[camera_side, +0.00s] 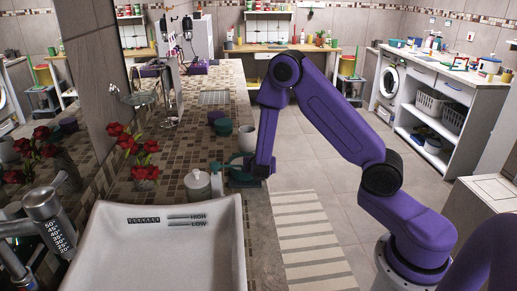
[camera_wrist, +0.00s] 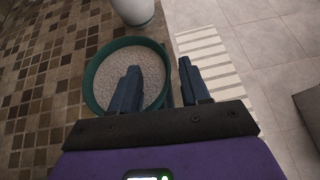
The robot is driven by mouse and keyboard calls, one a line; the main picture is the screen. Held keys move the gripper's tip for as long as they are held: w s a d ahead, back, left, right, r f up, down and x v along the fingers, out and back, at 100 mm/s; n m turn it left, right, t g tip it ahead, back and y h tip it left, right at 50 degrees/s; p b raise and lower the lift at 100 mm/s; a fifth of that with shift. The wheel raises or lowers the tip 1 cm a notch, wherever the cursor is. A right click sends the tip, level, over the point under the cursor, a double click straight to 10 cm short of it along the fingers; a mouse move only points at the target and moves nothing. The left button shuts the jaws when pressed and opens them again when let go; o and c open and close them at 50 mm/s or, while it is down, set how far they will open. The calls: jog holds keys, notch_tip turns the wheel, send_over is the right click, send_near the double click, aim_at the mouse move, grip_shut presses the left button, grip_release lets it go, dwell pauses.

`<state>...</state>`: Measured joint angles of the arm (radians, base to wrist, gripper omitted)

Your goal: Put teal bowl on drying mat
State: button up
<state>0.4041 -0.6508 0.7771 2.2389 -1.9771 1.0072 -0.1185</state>
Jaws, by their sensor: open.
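A teal bowl (camera_wrist: 112,72) with a grey speckled inside sits upright near the counter's right edge. In the side view the bowl (camera_side: 238,161) is partly hidden by my gripper (camera_side: 246,177). In the wrist view my gripper (camera_wrist: 158,66) is open, with its left finger over the bowl's inside and its right finger outside the right rim. I cannot tell whether either finger touches the bowl. A pale, grid-patterned flat panel (camera_side: 215,98) farther back on the counter looks like the drying mat; nothing shows on it.
A white cup (camera_side: 246,139) stands just behind the bowl. A smaller teal container (camera_side: 223,127) and a dark purple one (camera_side: 215,116) stand between it and the panel. A white lidded jar (camera_side: 198,185), red flowers (camera_side: 140,150) and a white basin (camera_side: 160,240) are nearby.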

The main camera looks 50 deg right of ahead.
jog(key=shift+v, duration=1.15)
notch_tip(320, 180, up, 7)
jog(key=s+a+r+m+g+y, duration=0.1)
jog(key=s+a+m+g+y, duration=0.1)
jog(key=s, duration=0.9)
jog(key=s+a+r+m+g+y, duration=0.1)
jog(key=s+a+m+g+y, duration=0.2)
jog(key=s+a+m, duration=0.4)
jog(key=s+a+r+m+g+y, duration=0.2)
jog(key=s+a+m+y, duration=0.2)
jog(key=s, duration=1.1)
jog(key=shift+s+a+g+y, duration=0.3)
jog(key=shift+a+g, duration=0.1)
jog(key=shift+a, duration=0.65)
jog(key=shift+r, duration=0.1)
